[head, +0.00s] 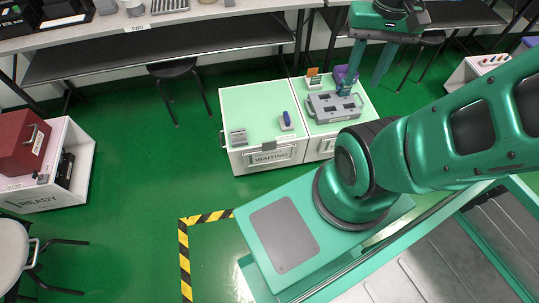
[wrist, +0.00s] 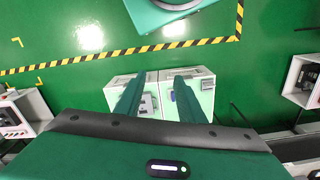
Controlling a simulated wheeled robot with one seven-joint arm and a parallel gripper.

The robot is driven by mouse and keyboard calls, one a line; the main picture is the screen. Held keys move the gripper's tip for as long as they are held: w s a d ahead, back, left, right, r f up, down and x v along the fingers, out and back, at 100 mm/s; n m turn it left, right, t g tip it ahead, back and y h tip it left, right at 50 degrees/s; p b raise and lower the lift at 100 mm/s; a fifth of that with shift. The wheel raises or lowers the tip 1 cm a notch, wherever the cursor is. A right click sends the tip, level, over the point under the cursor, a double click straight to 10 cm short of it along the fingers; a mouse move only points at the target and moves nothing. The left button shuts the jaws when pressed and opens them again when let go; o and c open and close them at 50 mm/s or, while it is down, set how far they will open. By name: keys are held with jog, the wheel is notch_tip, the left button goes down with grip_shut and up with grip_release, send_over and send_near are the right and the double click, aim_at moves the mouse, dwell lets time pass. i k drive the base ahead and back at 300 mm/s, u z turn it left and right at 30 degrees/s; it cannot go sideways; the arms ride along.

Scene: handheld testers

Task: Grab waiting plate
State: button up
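A grey plate with handles (head: 335,105) lies flat on the pale-green top of the right-hand cabinet (head: 366,86). The cabinet to its left (head: 250,105) has a "WAITING" sign (head: 268,154) on its front. My gripper (head: 365,83) is open and empty, pointing down, and appears above the far side of the right cabinet. In the wrist view my gripper (wrist: 157,80) shows two spread fingers over the two cabinets, with a small part of the grey plate (wrist: 149,102) beside the left finger. The fingers hide parts of both cabinet tops.
A blue-topped piece (head: 287,120) and a small grey block (head: 238,137) stand on the waiting cabinet. Orange (head: 313,76) and purple (head: 344,76) items are beside the plate. A long bench (head: 170,25) runs behind. A "READY" cabinet (head: 60,180) stands at left, with clear green floor between.

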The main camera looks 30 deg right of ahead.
aim_at(270, 153)
jog(key=u, duration=1.35)
jog(key=k, duration=1.1)
jog(key=z, duration=0.75)
jog(key=i, duration=1)
jog(key=z, duration=0.05)
